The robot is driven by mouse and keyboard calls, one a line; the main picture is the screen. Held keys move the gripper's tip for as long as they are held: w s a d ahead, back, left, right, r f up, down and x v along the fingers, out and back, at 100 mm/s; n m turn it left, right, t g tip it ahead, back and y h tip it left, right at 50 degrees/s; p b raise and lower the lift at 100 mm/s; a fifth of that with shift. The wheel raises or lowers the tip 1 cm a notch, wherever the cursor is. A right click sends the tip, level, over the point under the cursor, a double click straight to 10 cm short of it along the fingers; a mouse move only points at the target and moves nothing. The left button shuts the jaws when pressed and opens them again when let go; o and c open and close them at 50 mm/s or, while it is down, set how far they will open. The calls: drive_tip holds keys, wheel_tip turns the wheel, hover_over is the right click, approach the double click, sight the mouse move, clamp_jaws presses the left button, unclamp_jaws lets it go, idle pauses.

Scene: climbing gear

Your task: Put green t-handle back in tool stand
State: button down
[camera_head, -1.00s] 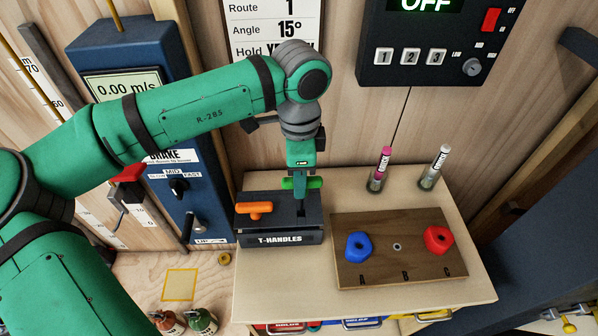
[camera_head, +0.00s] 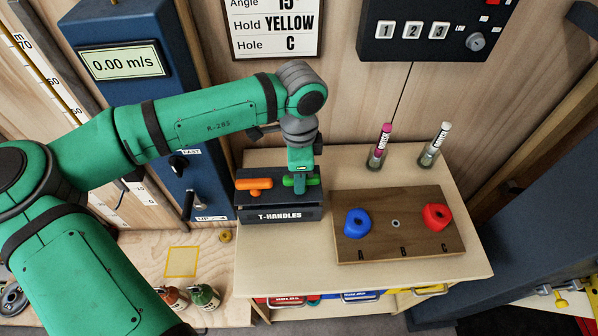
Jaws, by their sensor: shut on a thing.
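The tool stand (camera_head: 279,214) is a dark box labelled T-HANDLES on the light wooden table. An orange t-handle (camera_head: 254,185) sits in its left side. The green t-handle (camera_head: 296,182) is at the stand's right side, its grip low at about the height of the orange one. My gripper (camera_head: 301,174) points down over the stand's right side and is shut on the green t-handle. The green t-handle's shaft is hidden, so I cannot tell how deep it sits in the stand.
A wooden board (camera_head: 398,251) with a blue hold (camera_head: 357,223) and a red hold (camera_head: 436,217) lies right of the stand. A pink marker (camera_head: 380,143) and a white marker (camera_head: 434,142) stand in holders behind it. A blue brake unit (camera_head: 140,90) is at the left.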

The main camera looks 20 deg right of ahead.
drive_tip(key=shift+f, duration=0.2)
drive_tip(key=c, duration=1.5)
unclamp_jaws()
drive_tip(key=shift+c, duration=0.2)
wheel_tip(320, 180, up, 11)
drive_tip(key=shift+f, duration=0.1)
